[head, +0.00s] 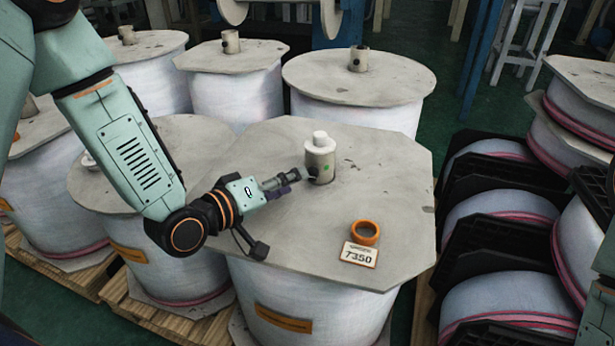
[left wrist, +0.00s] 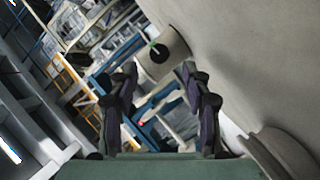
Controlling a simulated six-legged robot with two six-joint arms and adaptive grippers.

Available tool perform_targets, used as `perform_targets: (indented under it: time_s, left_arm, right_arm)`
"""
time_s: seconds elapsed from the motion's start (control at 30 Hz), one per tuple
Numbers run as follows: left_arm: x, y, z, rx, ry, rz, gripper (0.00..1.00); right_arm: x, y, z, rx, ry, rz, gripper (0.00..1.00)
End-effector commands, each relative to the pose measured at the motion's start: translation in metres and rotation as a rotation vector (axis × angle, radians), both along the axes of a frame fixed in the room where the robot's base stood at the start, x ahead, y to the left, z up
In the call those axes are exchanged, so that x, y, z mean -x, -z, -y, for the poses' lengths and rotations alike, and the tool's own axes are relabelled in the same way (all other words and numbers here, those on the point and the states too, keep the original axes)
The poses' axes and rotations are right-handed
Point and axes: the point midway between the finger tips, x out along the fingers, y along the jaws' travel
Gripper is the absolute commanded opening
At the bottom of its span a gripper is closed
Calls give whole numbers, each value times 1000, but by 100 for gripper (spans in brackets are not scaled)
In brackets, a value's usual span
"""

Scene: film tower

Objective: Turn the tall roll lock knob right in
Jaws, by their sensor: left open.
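The nearest tall roll (head: 385,250) has a grey octagonal top board with a short beige post (head: 320,160) standing up from its middle, capped in white. A dark lock knob (head: 310,176) sits on the post's side facing my left gripper. In the left wrist view the knob (left wrist: 158,53) is a black round end with a green mark at its upper edge, beyond the fingers. My left gripper (head: 284,181) is level with the post, just left of the knob. In the left wrist view its fingers (left wrist: 160,108) are apart with nothing between them. My right gripper does not show.
An orange ring (head: 365,232) and a card reading 7350 (head: 359,254) lie on the top board. More tall rolls (head: 358,75) stand behind and to the left. Black-framed rolls with pink bands (head: 505,215) are stacked on the right.

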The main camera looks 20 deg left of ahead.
Motion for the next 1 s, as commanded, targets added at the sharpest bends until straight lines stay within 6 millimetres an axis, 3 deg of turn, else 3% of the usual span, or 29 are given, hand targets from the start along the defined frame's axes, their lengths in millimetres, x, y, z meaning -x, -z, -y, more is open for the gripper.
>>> perform_targets:
  time_s: [0.5,0.83,1.0]
  left_arm:
    - [-49,13,23,-1,2,2,48]
    - [-53,13,24,1,0,0,48]
    - [-53,13,24,1,0,1,36]
  right_arm:
    - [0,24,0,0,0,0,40]
    - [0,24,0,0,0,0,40]
    - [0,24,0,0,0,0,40]
